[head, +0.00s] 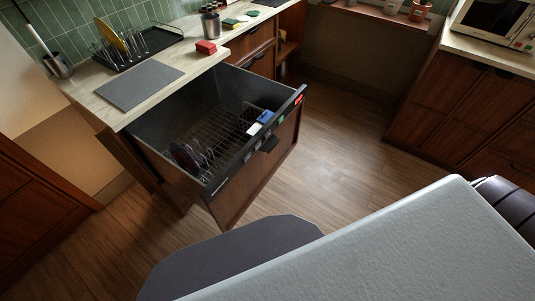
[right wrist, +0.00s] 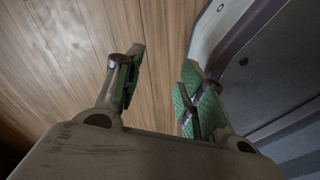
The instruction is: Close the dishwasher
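The dishwasher (head: 262,164) is a drawer type with a wood front, pulled out from under the counter in the head view. Its dark top edge carries a lit red display (head: 298,99) and a handle (head: 270,144). Inside is a wire rack (head: 208,128) with dark plates (head: 187,158) and a blue and white item (head: 262,119). My right gripper (right wrist: 158,88) shows in the right wrist view, with green-padded fingers apart and nothing between them, above the wooden floor. My left gripper is not in view.
The counter (head: 92,82) above the drawer holds a grey mat (head: 138,88), a dish rack (head: 137,46) and a red sponge (head: 206,47). Wood cabinets with a microwave (head: 495,24) stand at right. The wooden floor (head: 345,130) right of the drawer is clear.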

